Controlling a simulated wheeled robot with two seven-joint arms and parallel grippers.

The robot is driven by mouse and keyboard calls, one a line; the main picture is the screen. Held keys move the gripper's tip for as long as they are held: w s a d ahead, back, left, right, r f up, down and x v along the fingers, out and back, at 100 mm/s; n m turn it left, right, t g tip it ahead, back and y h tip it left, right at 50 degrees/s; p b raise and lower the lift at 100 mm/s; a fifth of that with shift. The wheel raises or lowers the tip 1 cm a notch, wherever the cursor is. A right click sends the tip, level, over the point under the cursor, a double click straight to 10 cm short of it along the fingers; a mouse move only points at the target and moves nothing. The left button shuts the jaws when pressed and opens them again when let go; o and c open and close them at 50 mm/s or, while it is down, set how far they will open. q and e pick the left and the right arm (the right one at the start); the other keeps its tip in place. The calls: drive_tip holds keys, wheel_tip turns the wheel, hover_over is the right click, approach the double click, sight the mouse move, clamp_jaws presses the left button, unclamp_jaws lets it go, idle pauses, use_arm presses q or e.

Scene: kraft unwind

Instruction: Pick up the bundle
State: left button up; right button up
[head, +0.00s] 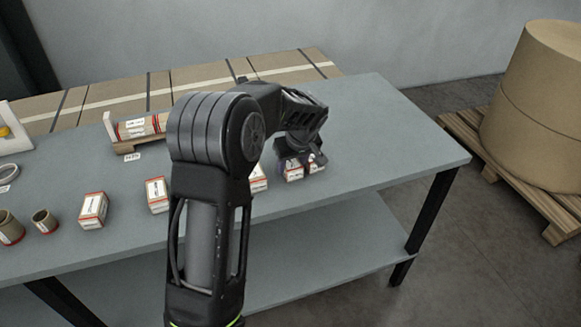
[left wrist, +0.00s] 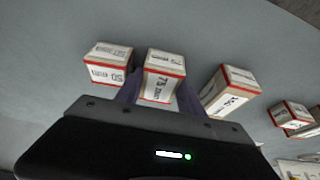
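Several small box-shaped bundles with white labels and red edges stand in a row on the grey table (head: 380,130). My left gripper (head: 300,157) is low over the right end of that row in the head view. In the left wrist view its dark fingers (left wrist: 160,98) stand on either side of the bundle marked 75 mm (left wrist: 164,78); whether they press on it I cannot tell. A bundle marked 50 mm (left wrist: 108,64) is to its left and another bundle (left wrist: 230,90) to its right. The 75 mm bundle (head: 292,172) appears to rest on the table. My right gripper is out of view.
More bundles (head: 93,210) (head: 157,194) and brown cores (head: 44,221) stand to the left. A wooden holder (head: 128,146) with rolls is at the back. A big kraft roll (head: 540,110) on a pallet (head: 530,200) is at the right. My left arm hides part of the row.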

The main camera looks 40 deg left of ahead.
sight(291, 163)
use_arm(q)
clamp_jaws()
drive_tip(key=shift+r, duration=0.1)
idle(0.5)
wheel_tip(291, 163, up, 10)
drive_tip(key=shift+f+b, duration=0.25)
drive_tip(key=shift+b, duration=0.25)
drive_tip(key=shift+r, duration=0.2)
